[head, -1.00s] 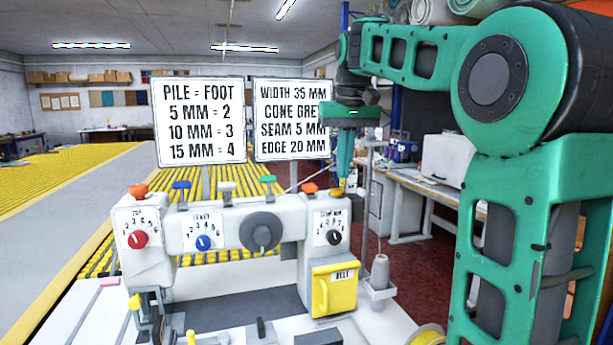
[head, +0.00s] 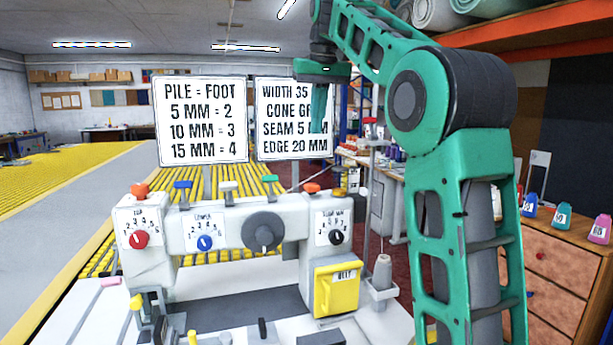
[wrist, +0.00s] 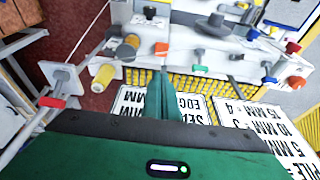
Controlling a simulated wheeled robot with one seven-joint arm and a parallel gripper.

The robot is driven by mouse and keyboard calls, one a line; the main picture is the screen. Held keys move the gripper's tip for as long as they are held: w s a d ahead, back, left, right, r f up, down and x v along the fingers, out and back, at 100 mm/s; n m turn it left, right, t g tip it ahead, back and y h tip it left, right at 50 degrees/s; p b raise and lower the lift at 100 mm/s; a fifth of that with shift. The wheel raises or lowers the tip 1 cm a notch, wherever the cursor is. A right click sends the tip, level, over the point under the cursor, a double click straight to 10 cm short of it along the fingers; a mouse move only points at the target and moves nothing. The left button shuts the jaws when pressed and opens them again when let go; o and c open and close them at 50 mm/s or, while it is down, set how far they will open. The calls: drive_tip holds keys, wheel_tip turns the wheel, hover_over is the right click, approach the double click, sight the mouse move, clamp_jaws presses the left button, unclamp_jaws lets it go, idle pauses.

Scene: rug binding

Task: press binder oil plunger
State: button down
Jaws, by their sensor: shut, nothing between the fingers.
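The oil plunger (head: 339,192) is a small yellow-brown knob on top of the white binding machine (head: 225,212), at its right end beside an orange knob (head: 311,188). In the wrist view the plunger (wrist: 127,50) seems to be the yellow-brown knob left of the orange knob (wrist: 161,48). My gripper (head: 317,128) is shut and empty, with its fingers pointing down. In the head view it appears above the machine, in front of the right sign, clear of the plunger. The shut fingers (wrist: 163,75) also show in the wrist view.
Two signs (head: 201,120) stand behind the machine. A thread stand with a red-topped rod (head: 370,122) and a grey cone (head: 382,270) stands to the right. A wooden cabinet with bottles (head: 562,218) is farther right.

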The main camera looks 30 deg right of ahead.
hover_over(311, 184)
drive_tip(key=f, duration=1.2)
drive_tip(key=shift+s, duration=0.4)
drive_tip(key=shift+f, duration=0.85)
